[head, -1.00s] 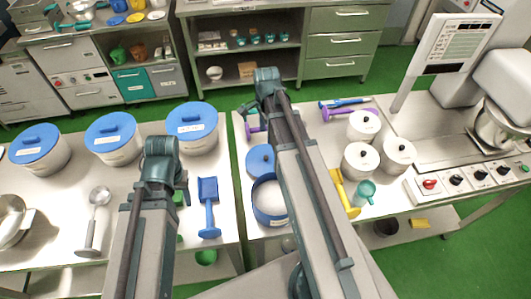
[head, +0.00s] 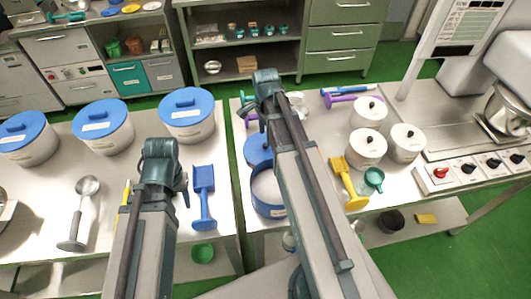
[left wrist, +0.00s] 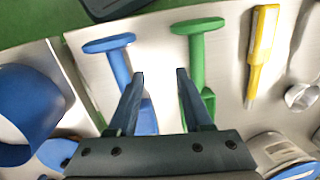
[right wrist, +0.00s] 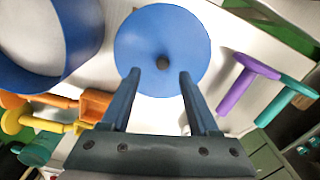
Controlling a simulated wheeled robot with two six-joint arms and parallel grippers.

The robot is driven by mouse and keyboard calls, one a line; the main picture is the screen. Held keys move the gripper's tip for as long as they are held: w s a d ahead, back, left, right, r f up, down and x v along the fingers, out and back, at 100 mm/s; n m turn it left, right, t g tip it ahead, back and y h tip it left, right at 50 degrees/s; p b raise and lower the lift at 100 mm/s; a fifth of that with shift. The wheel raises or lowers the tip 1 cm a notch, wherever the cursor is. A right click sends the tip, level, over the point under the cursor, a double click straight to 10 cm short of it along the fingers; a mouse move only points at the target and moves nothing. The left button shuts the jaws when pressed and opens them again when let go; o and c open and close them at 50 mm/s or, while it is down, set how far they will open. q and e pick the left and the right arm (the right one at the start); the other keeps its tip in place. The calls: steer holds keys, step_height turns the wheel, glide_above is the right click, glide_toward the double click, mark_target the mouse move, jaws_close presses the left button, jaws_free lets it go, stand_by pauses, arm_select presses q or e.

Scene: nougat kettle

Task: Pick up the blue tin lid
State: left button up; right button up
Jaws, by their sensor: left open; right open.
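The blue tin lid (right wrist: 162,30) is a round blue disc with a dark knob. It lies flat on the table, just behind the open blue tin (head: 268,208). In the head view the lid (head: 256,150) is partly hidden by my right arm. My right gripper (right wrist: 160,75) is open and empty, its fingertips framing the lid's near part and knob in the right wrist view. My left gripper (left wrist: 160,76) is open and empty over the left table, with a blue scoop (left wrist: 118,60) and a green scoop (left wrist: 195,50) beyond its fingers.
Purple (right wrist: 240,85) and teal (right wrist: 290,100) tools lie right of the lid in the right wrist view. Blue-lidded tubs (head: 188,125) line the left table. A gap separates the tables.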

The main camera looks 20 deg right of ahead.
mark_target(265, 147)
arm_select(q)
step_height(265, 147, down, 5)
steer(key=b, duration=0.5)
steer(key=shift+f, duration=0.1)
arm_select(e)
steer(key=f, duration=0.5)
steer(key=shift+w+d+f, duration=0.15)
steer(key=shift+w+d, duration=0.05)
jaws_close()
